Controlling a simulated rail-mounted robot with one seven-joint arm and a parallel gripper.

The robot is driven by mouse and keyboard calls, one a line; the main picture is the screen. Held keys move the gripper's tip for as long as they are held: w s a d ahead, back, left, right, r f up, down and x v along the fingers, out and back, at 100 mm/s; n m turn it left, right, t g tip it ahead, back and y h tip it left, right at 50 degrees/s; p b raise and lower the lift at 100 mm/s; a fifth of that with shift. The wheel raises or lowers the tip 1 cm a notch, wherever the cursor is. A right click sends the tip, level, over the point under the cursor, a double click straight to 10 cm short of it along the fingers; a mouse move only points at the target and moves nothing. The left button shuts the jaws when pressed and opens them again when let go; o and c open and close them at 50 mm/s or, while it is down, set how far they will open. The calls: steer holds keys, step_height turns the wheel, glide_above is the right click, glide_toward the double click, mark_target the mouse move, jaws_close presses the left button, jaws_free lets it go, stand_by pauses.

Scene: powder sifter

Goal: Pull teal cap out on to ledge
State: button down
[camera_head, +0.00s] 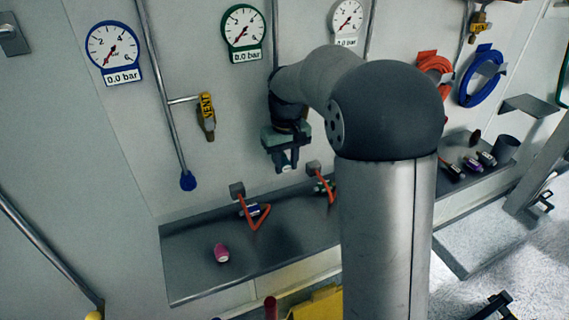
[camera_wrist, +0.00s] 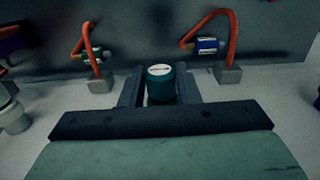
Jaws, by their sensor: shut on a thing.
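The teal cap (camera_wrist: 160,86) shows in the wrist view, with a pale labelled top facing the camera. It sits between the two fingers of my gripper (camera_wrist: 159,92), which are shut on it. In the head view my gripper (camera_head: 286,163) hangs in front of the wall, below the green gauge. The cap is hard to make out there. The grey ledge (camera_head: 190,262) runs along the wall below the gripper; it also shows in the wrist view (camera_wrist: 50,95). Whether anything is directly under the cap is hidden.
Two grey blocks with orange tethers (camera_head: 257,218) (camera_head: 322,180) stand on the ledge, each with a small labelled fitting. A pink cap (camera_head: 222,253) lies at the ledge's left. Bare ledge lies around it. Several small parts and a dark cup (camera_head: 505,148) are at the right.

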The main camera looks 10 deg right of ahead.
steer(key=shift+s, duration=0.2)
steer(key=shift+s+d+b, duration=0.2)
steer(key=shift+s+b, duration=0.2)
steer(key=shift+s, duration=0.55)
steer(key=shift+s+d+b, duration=0.2)
steer(key=shift+s+b, duration=0.2)
steer(key=shift+s, duration=0.55)
